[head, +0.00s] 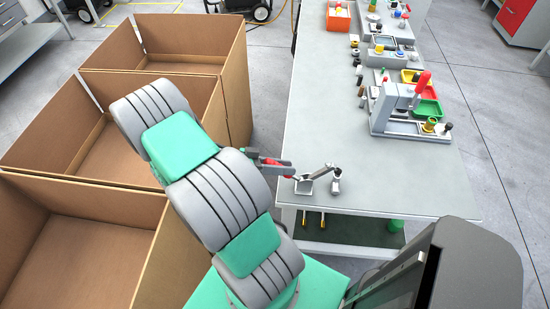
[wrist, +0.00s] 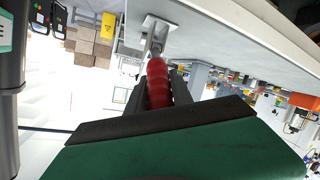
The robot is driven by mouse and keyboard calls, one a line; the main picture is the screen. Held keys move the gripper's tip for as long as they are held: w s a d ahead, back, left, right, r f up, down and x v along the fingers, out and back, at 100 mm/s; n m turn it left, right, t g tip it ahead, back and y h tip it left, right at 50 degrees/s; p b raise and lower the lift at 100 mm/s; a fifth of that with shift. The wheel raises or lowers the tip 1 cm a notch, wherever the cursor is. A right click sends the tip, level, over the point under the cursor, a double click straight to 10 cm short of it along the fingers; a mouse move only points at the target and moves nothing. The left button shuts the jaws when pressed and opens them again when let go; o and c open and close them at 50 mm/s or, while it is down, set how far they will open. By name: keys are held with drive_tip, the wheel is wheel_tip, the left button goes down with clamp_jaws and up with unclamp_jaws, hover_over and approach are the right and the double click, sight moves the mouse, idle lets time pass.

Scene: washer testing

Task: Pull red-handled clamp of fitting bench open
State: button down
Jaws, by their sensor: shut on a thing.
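The clamp (head: 306,185) is a small metal toggle fixture near the front left corner of the grey fitting bench (head: 355,195). Its red handle (wrist: 158,86) sits between the dark fingers of my gripper (wrist: 159,78) in the wrist view. In the head view my gripper (head: 272,167) reaches from the left to the bench's left edge, with a bit of red showing at its fingers. My gripper is shut on the red handle. The metal lever (wrist: 156,45) runs from the handle to the clamp's base plate (wrist: 161,30). My arm hides part of the grasp in the head view.
Three open cardboard boxes (head: 75,215) stand left of the bench. A white fixture with another red lever (head: 422,83) stands farther back on the bench, by green and yellow trays (head: 427,108). A small metal post (head: 336,183) is just right of the clamp. The bench's front right is clear.

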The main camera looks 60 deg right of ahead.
drive_tip(key=shift+w+a+f+g+h+p, duration=0.1)
drive_tip(key=shift+w+f+g+h+p, duration=0.25)
drive_tip(key=shift+g+p, duration=0.3)
drive_tip(key=shift+f, duration=0.1)
drive_tip(key=c, duration=1.1)
unclamp_jaws()
drive_tip(key=p+v, duration=0.5)
drive_tip(key=v, duration=0.2)
drive_tip(key=shift+w+a, duration=0.25)
